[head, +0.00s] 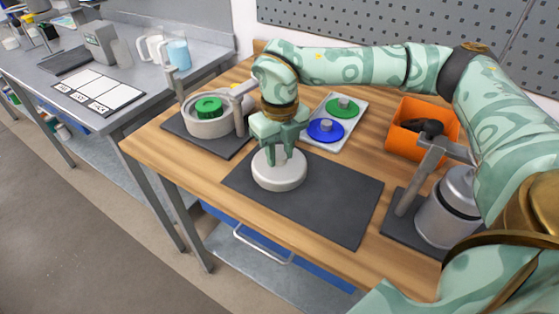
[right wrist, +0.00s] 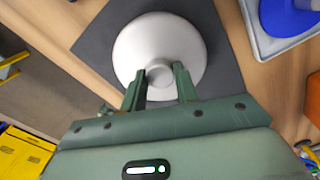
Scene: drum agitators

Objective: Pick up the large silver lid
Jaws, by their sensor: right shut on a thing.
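The large silver lid (head: 279,173) is a round, pale disc with a knob on top. It is over the dark mat (head: 335,205) in the middle of the wooden table. I cannot tell whether it touches the mat. My right gripper (head: 278,160) points down over it, with its fingers on either side of the knob. In the right wrist view the lid (right wrist: 160,45) fills the top middle, and the gripper (right wrist: 159,80) is shut on its knob. My left gripper is not in view.
A silver drum with a green piece (head: 208,106) stands at the table's back left. A tray (head: 322,143) holds a blue and a green lid behind my gripper. An orange bin (head: 405,146) and another silver drum (head: 447,212) stand at the right. The front of the mat is clear.

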